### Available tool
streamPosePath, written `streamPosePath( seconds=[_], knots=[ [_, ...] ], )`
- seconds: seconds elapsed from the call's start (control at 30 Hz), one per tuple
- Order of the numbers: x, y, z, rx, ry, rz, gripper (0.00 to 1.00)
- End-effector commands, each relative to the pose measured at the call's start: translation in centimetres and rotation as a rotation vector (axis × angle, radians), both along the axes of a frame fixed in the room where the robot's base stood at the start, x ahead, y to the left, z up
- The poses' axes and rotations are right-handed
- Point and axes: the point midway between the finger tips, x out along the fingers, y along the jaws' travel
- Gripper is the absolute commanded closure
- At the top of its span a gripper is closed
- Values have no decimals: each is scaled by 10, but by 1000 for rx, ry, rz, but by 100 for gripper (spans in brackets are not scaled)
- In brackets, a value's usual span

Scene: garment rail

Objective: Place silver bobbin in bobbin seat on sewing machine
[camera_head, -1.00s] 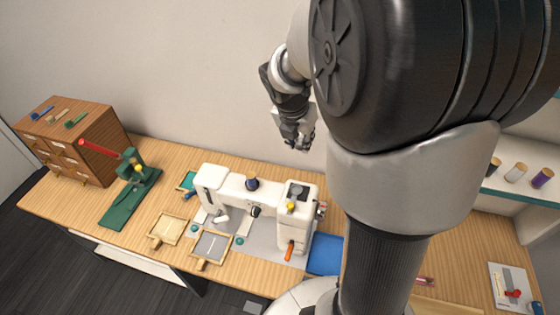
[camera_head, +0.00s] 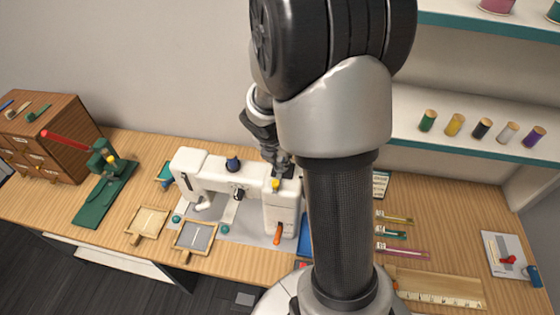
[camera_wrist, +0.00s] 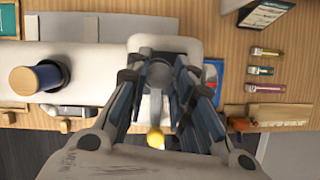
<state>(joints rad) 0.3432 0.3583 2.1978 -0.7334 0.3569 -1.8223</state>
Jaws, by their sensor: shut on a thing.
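The white sewing machine (camera_head: 212,178) stands on the wooden table, and its top also fills the middle of the wrist view (camera_wrist: 95,58). My gripper (camera_head: 283,168) is over the right end of the machine's top. In the wrist view my gripper (camera_wrist: 158,78) has its fingers on both sides of a round grey piece, the silver bobbin (camera_wrist: 158,71), and is shut on it. A dark plate (camera_wrist: 146,52) shows just behind the bobbin on the machine top. The bobbin seat is hidden by the fingers and bobbin. I cannot tell whether the bobbin touches the machine.
A dark blue thread spool (camera_head: 233,163) stands on the machine left of my gripper. A yellow knob (camera_head: 276,185) and an orange lever (camera_head: 278,233) are at its right end. A green press (camera_head: 105,190) and wooden frames (camera_head: 195,236) lie left. A shelf (camera_head: 470,150) with spools is right.

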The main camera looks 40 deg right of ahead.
Motion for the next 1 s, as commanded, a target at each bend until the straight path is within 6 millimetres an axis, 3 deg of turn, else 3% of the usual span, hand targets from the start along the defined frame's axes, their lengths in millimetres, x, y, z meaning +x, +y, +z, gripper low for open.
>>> streamPosePath(
  seconds=[0.77,0.8,1.0],
  knots=[
    [0,0,-12,-1,-1,1,86],
    [0,0,-12,-1,-1,1,75],
    [0,0,-12,0,-1,0,62]
  ],
)
